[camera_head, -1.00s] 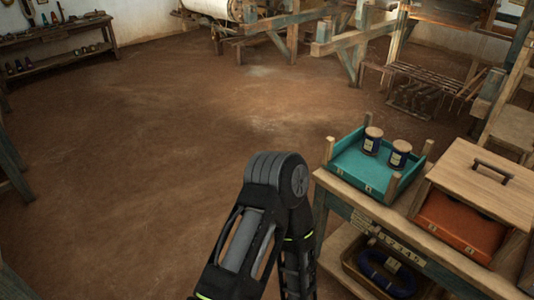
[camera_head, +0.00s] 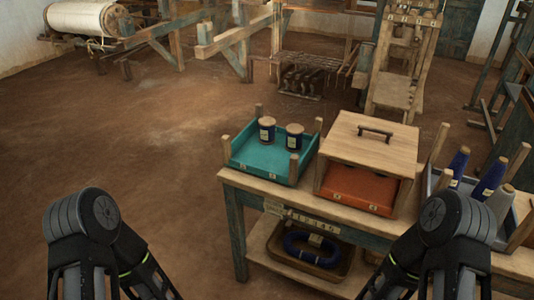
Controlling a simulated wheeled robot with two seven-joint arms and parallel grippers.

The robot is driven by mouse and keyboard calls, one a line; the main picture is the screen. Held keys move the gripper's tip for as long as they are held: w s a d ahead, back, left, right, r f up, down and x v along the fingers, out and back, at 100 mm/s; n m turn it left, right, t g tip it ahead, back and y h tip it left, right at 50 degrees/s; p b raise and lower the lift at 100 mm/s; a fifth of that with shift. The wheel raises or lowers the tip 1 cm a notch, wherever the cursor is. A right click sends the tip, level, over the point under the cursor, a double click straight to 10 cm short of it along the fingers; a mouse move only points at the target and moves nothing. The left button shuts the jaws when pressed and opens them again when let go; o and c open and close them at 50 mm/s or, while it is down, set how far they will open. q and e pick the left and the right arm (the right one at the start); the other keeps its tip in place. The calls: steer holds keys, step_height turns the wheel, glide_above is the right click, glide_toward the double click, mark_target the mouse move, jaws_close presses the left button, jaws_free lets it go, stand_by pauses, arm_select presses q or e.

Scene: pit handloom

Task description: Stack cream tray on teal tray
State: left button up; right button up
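The teal tray (camera_head: 265,159) sits at the left end of the wooden bench top, with wooden posts at its corners. I cannot make out a cream tray in this view. Only bent parts of my two arms show along the bottom, one at the left and one at the right. Neither gripper is in view.
Right of the teal tray, a wooden cover (camera_head: 365,142) with a dark handle stands over an orange tray (camera_head: 358,189). A grey tray (camera_head: 436,181) with several cones is farther right. The lower shelf holds a basket (camera_head: 342,267) with a blue coil (camera_head: 313,248). Open floor lies left.

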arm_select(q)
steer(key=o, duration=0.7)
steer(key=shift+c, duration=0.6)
